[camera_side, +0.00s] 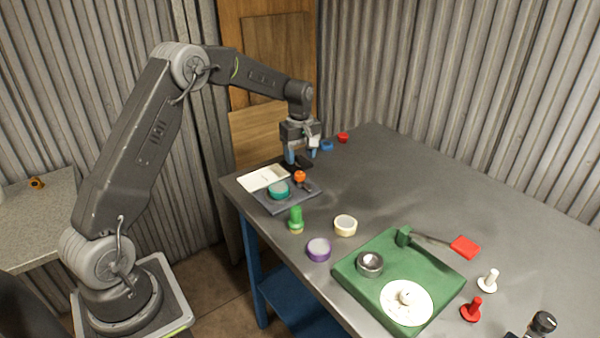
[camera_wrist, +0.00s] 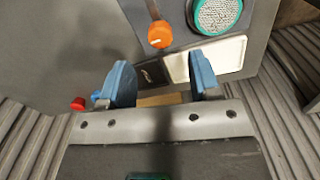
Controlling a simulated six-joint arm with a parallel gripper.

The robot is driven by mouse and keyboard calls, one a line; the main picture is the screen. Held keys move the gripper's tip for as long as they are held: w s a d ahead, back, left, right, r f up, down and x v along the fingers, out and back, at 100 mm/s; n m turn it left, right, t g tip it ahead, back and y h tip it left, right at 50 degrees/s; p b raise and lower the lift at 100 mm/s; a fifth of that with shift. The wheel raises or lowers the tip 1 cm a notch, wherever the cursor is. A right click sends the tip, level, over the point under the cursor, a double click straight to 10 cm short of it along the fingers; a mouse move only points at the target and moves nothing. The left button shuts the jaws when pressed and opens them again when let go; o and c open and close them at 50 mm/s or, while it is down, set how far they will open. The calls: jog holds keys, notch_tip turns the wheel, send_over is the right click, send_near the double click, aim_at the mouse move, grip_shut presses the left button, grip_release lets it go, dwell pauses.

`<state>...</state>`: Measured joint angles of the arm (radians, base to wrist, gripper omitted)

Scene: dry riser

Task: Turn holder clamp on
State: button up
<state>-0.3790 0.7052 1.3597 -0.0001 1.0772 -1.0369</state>
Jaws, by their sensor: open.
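An orange knob (camera_side: 300,176) with a pale mark stands on a dark grey plate (camera_side: 272,202) at the table's left corner. It also shows in the wrist view (camera_wrist: 160,36), near the top centre, with a thin metal bar running up from it. I take it for the holder clamp's control, but cannot tell for sure. A teal round dish with a mesh face (camera_wrist: 217,14) is fixed beside it. My gripper (camera_wrist: 160,66) is open and empty, its blue fingers apart. In the side view my gripper (camera_side: 301,157) hangs just behind the knob, not touching it.
A white tray (camera_side: 263,178) and a black part (camera_wrist: 153,73) adjoin the plate. Blue (camera_side: 327,146) and red (camera_side: 343,138) caps lie behind my gripper. Green (camera_side: 296,220), cream (camera_side: 345,225) and purple (camera_side: 319,249) pieces stand in front. A green tray (camera_side: 430,262) is at right; the table's middle is clear.

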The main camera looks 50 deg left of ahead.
aim_at(300, 173)
notch_tip(300, 173, down, 6)
jog(key=shift+f, duration=0.15)
dwell(0.3)
jog(key=c, duration=0.9)
